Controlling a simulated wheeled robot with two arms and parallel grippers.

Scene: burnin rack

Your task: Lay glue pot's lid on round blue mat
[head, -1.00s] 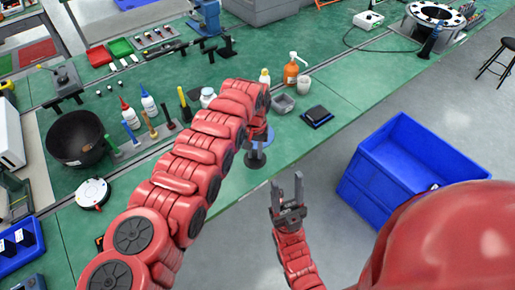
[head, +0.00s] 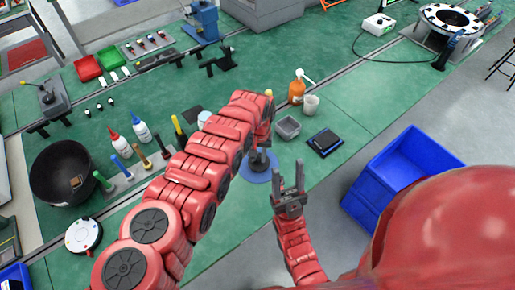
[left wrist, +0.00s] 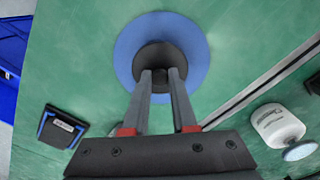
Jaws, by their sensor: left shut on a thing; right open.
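The round blue mat (head: 270,177) lies on the green bench near its front edge. My left gripper (left wrist: 163,76) is shut on the knob of a dark round lid (left wrist: 150,58). The lid is over the middle of the mat (left wrist: 196,42), with blue showing around it in the left wrist view. I cannot tell whether the lid touches the mat. In the head view the lid (head: 258,161) is partly hidden by my left gripper. My right gripper (head: 289,180) is open and empty, in front of the bench edge. A white pot (left wrist: 277,124), perhaps the glue pot, stands apart from the mat.
A grey tray (head: 288,127), a black-and-blue pad (head: 325,142), an orange pump bottle (head: 297,90) and a pale cup (head: 311,105) stand beyond the mat. A blue crate (head: 400,175) is at the right, off the bench. Bare bench lies around the mat.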

